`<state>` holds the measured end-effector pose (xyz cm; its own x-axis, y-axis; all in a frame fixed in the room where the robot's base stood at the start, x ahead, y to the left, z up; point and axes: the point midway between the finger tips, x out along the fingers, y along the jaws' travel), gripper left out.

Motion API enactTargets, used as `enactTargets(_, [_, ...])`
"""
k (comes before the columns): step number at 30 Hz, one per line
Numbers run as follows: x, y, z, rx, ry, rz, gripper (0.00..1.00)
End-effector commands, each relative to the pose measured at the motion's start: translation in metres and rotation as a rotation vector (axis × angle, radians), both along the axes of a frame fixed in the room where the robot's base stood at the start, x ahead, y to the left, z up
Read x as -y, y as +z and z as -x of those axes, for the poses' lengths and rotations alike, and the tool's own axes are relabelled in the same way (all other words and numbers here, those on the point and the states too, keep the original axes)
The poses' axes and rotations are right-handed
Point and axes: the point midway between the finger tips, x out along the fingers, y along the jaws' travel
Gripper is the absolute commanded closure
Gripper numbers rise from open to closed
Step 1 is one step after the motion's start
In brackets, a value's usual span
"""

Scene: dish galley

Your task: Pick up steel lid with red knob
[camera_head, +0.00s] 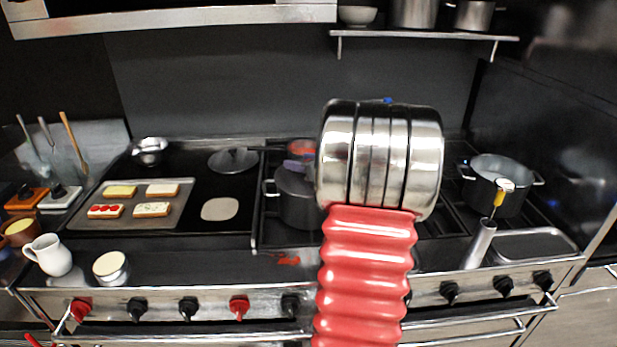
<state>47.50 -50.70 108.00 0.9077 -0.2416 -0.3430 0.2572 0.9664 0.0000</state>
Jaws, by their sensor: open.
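My arm, with red ribbed sleeve and shiny steel segments, fills the centre of the view and hides what is behind it. My gripper itself does not show. A small red part (301,147) shows just left of the steel segments, above a dark pot (296,200); I cannot tell whether it is the lid's red knob. A purplish-grey piece below it is also unclear. A grey lid (233,159) lies at the back of the griddle; I see no red on its knob. No steel lid with a red knob is clearly visible.
A tray (82,215) with several bread slices lies on the griddle at left. A white jug (48,255) and a small round pot (110,267) stand at the front left. A large pot (495,183) with a ladle stands at right. A shelf (430,36) hangs above.

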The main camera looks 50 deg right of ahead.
Motion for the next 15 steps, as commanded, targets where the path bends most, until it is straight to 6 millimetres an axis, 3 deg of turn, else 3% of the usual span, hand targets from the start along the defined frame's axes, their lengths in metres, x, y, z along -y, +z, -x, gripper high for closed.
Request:
enactTargets(3, [0.0000, 0.0000, 0.0001, 0.000, 0.000, 0.000, 0.54])
enactTargets(15, [0.0000, 0.0001, 0.0002, 0.000, 0.000, 0.000, 0.82])
